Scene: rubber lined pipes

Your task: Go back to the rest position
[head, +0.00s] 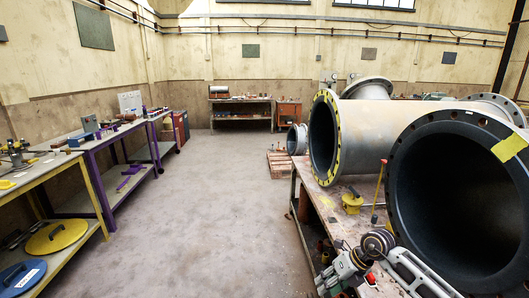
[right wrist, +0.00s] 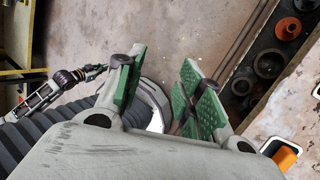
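My right gripper (head: 330,283) is low in the head view, beside the left edge of the workbench with the large pipes. In the right wrist view its green-padded fingers (right wrist: 164,66) stand apart with floor showing between them, and nothing is held. My left gripper is not seen in the head view. A small arm-like part of mine shows at the left of the right wrist view, too small to read its fingers.
The workbench (head: 345,222) on the right carries large flanged pipes (head: 365,130) and a yellow-handled tool (head: 352,202). In the right wrist view, a shelf with dark rings (right wrist: 268,62) is right of the gripper. Benches line the left wall. The middle floor (head: 195,220) is clear.

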